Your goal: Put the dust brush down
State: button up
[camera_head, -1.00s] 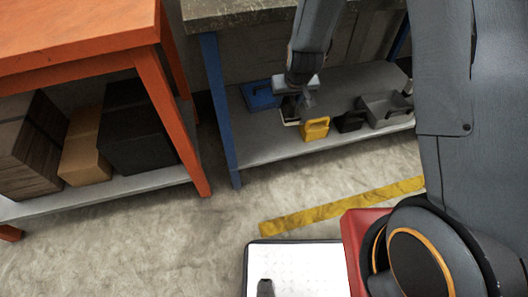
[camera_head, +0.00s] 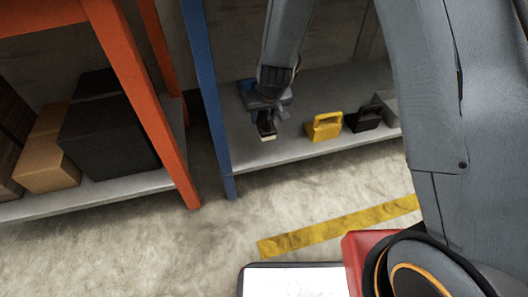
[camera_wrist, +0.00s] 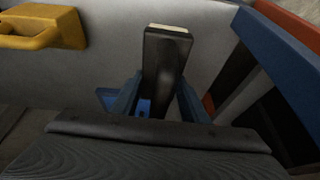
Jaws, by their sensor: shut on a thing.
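The dust brush (camera_head: 266,128) is dark with a pale cream strip at its end. My gripper (camera_head: 267,106) is shut on it, over the left part of the grey lower shelf (camera_head: 290,151) of the blue-legged bench. In the wrist view the brush (camera_wrist: 166,58) sticks out from between the two fingers of my gripper (camera_wrist: 158,100), pale end outward. The shelf surface (camera_wrist: 112,60) lies behind it. I cannot tell whether the brush touches the shelf.
A blue item (camera_head: 246,88) lies behind my gripper, partly hidden. A yellow caddy-like item (camera_head: 324,126) and a black one (camera_head: 366,115) stand to the right. The blue bench leg (camera_head: 207,100) is close on the left. Bare shelf shows between brush and yellow item.

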notch_tip(320, 180, down, 6)
jog(key=b, duration=0.5)
jog(key=shift+w+a+r, duration=0.1)
jog(key=shift+f+b, duration=1.55)
jog(key=shift+f, duration=0.7)
jog(key=shift+f, duration=0.15)
jog(key=o, duration=1.3)
